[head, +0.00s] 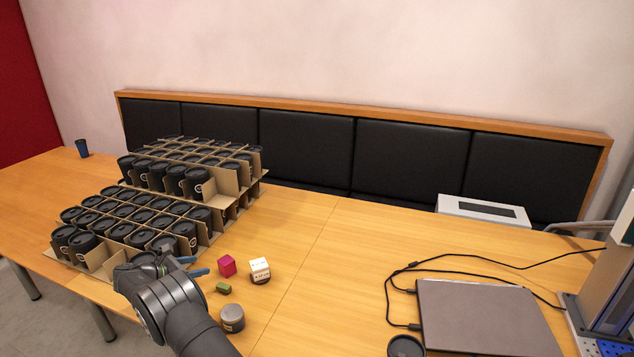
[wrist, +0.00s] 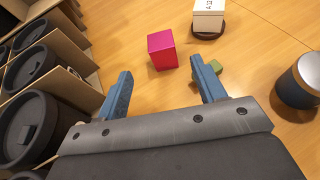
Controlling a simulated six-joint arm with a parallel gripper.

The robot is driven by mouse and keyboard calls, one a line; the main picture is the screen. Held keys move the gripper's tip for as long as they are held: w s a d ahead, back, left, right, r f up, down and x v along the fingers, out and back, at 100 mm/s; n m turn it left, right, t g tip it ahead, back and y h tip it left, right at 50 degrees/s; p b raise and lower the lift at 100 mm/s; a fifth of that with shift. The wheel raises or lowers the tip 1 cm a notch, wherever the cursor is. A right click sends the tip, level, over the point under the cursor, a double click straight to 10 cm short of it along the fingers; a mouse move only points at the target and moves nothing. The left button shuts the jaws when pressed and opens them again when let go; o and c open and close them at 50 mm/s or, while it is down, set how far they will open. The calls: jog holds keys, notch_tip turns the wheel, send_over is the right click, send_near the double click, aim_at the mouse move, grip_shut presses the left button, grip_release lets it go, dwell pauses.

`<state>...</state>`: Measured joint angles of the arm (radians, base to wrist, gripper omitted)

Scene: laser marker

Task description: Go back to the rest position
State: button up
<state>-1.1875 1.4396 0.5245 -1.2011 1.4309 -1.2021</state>
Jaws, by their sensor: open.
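My gripper (head: 188,266) is open and empty, with its two blue fingers apart. It is low at the front right corner of the cardboard crate (head: 111,266) of black cups. In the wrist view my gripper (wrist: 160,90) points toward a magenta block (wrist: 162,50), which lies beyond the fingertips and is not touched. The magenta block also shows in the head view (head: 227,266), right of the fingers. A small green block (head: 223,288) lies just right of the gripper. The arm reaches in from the bottom of the head view.
A white cube on a dark round base (head: 260,270) and a grey-lidded cup (head: 232,318) stand close to the right. A laptop (head: 485,318) with cables lies further right, beside a machine (head: 610,280). A blue cup (head: 82,148) stands far left.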

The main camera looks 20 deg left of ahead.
aim_at(228, 258)
jog(key=x, duration=1)
jog(key=shift+w+d, duration=0.1)
jog(key=shift+d, duration=0.05)
jog(key=shift+w+r, duration=0.1)
jog(key=shift+r, duration=1.55)
